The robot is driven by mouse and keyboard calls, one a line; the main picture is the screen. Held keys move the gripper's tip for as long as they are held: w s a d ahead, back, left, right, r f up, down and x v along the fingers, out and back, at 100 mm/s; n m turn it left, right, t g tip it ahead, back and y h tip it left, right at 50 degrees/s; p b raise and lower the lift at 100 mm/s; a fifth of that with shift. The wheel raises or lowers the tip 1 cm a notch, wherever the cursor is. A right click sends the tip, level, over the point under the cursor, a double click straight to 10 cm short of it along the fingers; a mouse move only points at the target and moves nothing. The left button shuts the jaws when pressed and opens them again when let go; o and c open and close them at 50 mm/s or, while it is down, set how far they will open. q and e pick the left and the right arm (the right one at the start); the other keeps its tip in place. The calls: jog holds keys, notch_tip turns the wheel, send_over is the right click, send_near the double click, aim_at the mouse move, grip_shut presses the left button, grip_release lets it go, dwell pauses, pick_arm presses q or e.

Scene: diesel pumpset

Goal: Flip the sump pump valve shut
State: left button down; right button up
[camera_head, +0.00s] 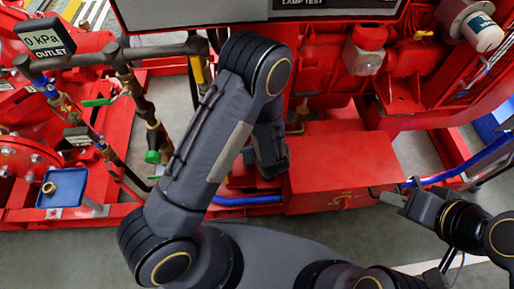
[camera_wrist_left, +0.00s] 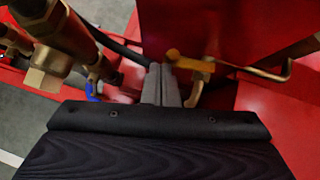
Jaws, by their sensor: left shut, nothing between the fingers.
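In the left wrist view, my left gripper (camera_wrist_left: 161,84) is shut and empty. Its fingertips are close beside a small brass valve (camera_wrist_left: 200,82) with a yellow-orange lever (camera_wrist_left: 183,61). Whether they touch it I cannot tell. No label shows which valve is the sump pump valve. In the head view, my left arm bends across the middle and hides the left gripper and this valve. My right gripper (camera_head: 389,198) is at the right, in front of the red box, away from the valve; its finger gap is unclear.
A red box (camera_head: 340,168) and a blue hose (camera_head: 245,200) lie near my left arm. Brass pipework (camera_wrist_left: 62,38) stands left of the fingers in the wrist view. Green-handled valves (camera_head: 100,102) and a blue tray (camera_head: 66,184) are at the left. Grey floor is free in front.

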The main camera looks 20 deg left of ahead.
pick_arm(q)
jog(key=shift+w+d, duration=0.2)
jog(key=shift+d, duration=0.65)
